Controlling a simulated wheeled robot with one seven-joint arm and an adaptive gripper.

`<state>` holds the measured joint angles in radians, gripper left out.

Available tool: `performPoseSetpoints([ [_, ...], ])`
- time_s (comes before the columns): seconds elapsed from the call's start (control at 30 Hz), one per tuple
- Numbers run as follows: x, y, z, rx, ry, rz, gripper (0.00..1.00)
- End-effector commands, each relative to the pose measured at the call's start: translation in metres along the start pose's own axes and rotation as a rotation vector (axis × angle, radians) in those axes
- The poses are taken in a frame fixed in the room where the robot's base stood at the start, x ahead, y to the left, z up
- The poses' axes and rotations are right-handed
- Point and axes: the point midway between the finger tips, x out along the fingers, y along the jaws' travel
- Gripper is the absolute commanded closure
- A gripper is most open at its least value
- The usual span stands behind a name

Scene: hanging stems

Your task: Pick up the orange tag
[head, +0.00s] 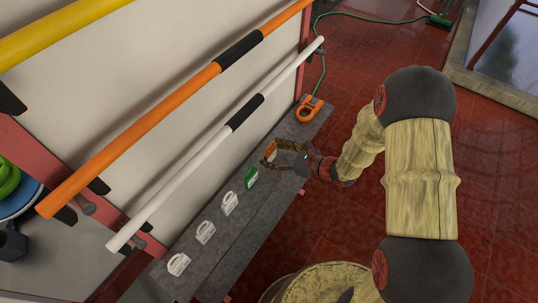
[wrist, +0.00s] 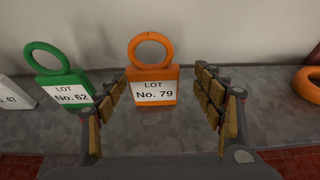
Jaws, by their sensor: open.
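The orange tag (wrist: 153,76) stands upright on the grey shelf, with a ring on top and a white label reading "LOT No. 79". In the head view the orange tag (head: 270,149) is partly hidden by my gripper (head: 286,152). In the wrist view my open gripper (wrist: 158,108) has one padded finger on each side of the picture, with the tag showing between and beyond them. I cannot tell how far the fingertips are from the tag. Nothing is held.
A green tag (wrist: 62,78), "No. 62", stands just left of the orange one. White tags (head: 205,232) line the grey shelf (head: 240,215) further along. An orange shackle-like object (head: 309,109) lies at the far end. Orange (head: 150,115) and white (head: 200,158) poles run above the shelf, before a pale wall.

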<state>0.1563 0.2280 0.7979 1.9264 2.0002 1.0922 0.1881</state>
Motion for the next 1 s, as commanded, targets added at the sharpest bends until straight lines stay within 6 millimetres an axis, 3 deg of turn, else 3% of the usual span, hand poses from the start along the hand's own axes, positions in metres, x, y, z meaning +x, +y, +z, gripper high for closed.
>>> performPoseSetpoints([
  [0.4,0.051,0.008,0.004,-0.003,0.000,0.003,0.32],
  [0.7,0.055,0.008,0.005,-0.003,0.000,0.002,0.32],
  [1.0,0.055,0.008,0.005,-0.003,0.000,0.002,0.48],
])
